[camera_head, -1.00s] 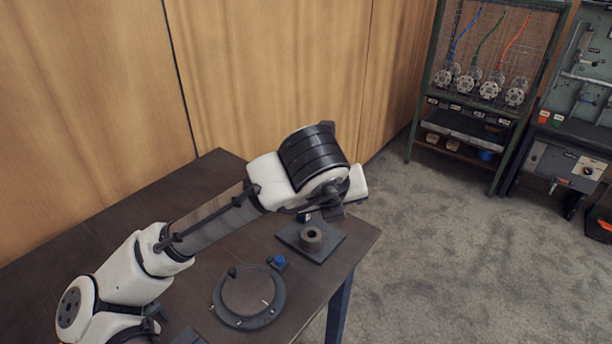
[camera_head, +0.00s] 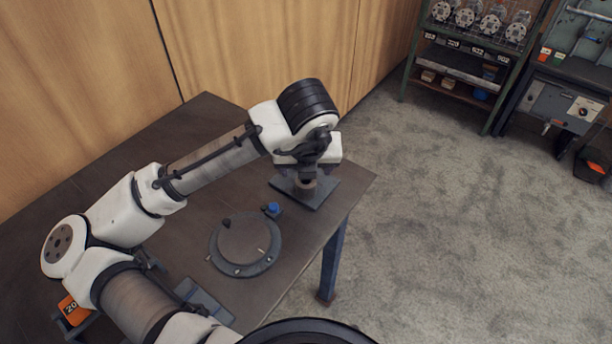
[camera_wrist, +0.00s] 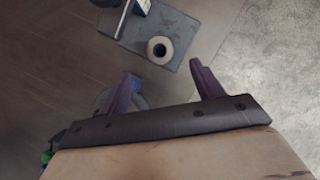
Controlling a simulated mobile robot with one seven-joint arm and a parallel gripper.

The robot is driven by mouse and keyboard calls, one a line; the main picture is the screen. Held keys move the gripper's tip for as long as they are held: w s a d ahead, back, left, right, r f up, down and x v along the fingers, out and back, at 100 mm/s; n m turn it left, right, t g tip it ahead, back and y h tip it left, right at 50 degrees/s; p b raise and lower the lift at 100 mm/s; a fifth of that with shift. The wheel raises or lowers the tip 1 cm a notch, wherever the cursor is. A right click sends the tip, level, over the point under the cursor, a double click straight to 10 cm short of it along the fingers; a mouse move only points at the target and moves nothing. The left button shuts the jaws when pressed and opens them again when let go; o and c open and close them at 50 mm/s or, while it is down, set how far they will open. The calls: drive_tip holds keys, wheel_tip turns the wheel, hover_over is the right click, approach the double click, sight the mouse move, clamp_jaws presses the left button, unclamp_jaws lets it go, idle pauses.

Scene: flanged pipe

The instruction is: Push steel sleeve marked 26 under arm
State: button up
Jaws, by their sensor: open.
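A short hollow steel sleeve (camera_wrist: 160,49) stands upright on a square grey plate (camera_wrist: 178,22) in the wrist view. No number is readable on it. In the head view the sleeve (camera_head: 306,183) shows partly below my gripper, on the plate (camera_head: 325,193) near the table's right corner. A dark part with a pale, blue-edged piece (camera_wrist: 142,6) stands beside the sleeve at the top of the wrist view; I cannot tell whether it is the arm. My gripper (camera_wrist: 161,68) is open and empty, its two purple fingers apart and short of the sleeve in the picture.
A round flanged ring (camera_head: 243,247) with a blue knob (camera_head: 272,209) lies on the dark table (camera_head: 200,120). An orange block marked 20 (camera_head: 72,308) is at lower left. A rack (camera_head: 455,70) stands behind on the carpet.

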sight(306, 181)
drive_tip(key=p+x, duration=0.1)
drive_tip(key=x, duration=0.9)
drive_tip(key=shift+w+r, duration=0.1)
drive_tip(key=c, duration=1.4)
drive_tip(key=shift+w, duration=0.1)
